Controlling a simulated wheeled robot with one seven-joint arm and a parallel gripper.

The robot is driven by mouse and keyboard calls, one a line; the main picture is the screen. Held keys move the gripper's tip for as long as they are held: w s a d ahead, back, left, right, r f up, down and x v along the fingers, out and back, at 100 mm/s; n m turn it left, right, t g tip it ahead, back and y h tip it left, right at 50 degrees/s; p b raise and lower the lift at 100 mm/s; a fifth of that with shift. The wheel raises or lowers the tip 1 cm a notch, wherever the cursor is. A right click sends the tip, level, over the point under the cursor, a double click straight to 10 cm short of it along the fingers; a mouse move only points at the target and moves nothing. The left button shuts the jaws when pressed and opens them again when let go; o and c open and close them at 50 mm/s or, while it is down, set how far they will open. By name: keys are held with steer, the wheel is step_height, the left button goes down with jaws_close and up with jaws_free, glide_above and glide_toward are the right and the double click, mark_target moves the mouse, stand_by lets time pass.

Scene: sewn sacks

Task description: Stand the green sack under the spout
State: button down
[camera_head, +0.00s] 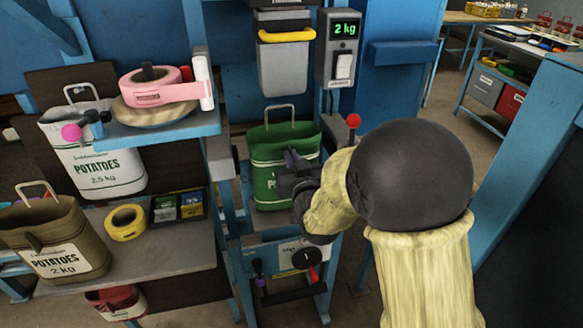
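The green sack (267,153) stands upright with its mouth up and a wire handle arching over it. It is below the grey spout (283,68), which has a yellow bar across it; a gap shows between the spout's lower end and the sack's rim. My gripper (291,167) is at the sack's front right side, seeming to overlap its wall. My wrist and arm come in from the right and cover part of the sack and its label. I cannot tell whether the fingers are closed on the sack.
A display (345,29) reading 2 kg hangs right of the spout. A red-knobbed lever (353,121) stands near my arm. At left are a white potato sack (95,150), an olive sack (52,235), yellow tape (126,222) and a blue shelf (150,136) holding pink tape.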

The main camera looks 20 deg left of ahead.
steer(key=f, duration=0.3)
steer(key=shift+w+a+f, duration=0.2)
steer(key=shift+w, duration=0.15)
steer(key=shift+f, duration=0.25)
steer(key=c, duration=1.6)
jaws_free()
steer(key=shift+r, duration=0.1)
steer(key=shift+r, duration=0.15)
